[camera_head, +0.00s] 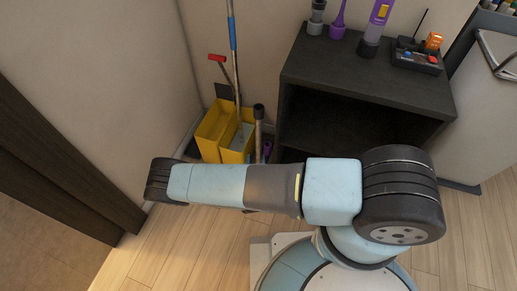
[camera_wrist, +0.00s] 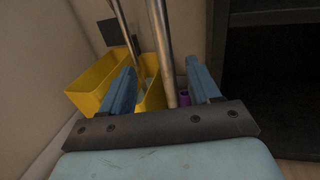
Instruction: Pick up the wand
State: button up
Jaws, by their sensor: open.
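The wand appears to be the metal tube with a dark top end (camera_head: 259,122), standing upright between the yellow bucket and the black cabinet. In the wrist view the metal tube (camera_wrist: 162,40) runs down through the gap between the fingers of my gripper (camera_wrist: 162,70). My gripper is open, with a blue finger on each side of the tube and visible space to both. I cannot tell whether the tube is fully at finger depth. In the head view my arm hides the gripper and the tube's lower part.
A yellow bucket (camera_head: 211,131), also in the wrist view (camera_wrist: 91,83), holds a blue-banded mop pole (camera_head: 233,45) and a red-handled tool (camera_head: 217,58). A black cabinet (camera_head: 362,78) stands close on the right, with bottles on top. A wall is at left. Floor in front is clear.

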aim_at(259, 140)
jog(key=w, duration=0.8)
jog(key=shift+w+d+f, duration=0.15)
jog(key=shift+d, duration=0.25)
jog(key=shift+w+d+f, duration=0.1)
jog(key=shift+w+d, duration=0.15)
jog(key=shift+w, duration=1.1)
jog(key=shift+w+d, duration=0.2)
jog(key=shift+w, duration=1.15)
jog(key=shift+c, duration=0.3)
grip_shut()
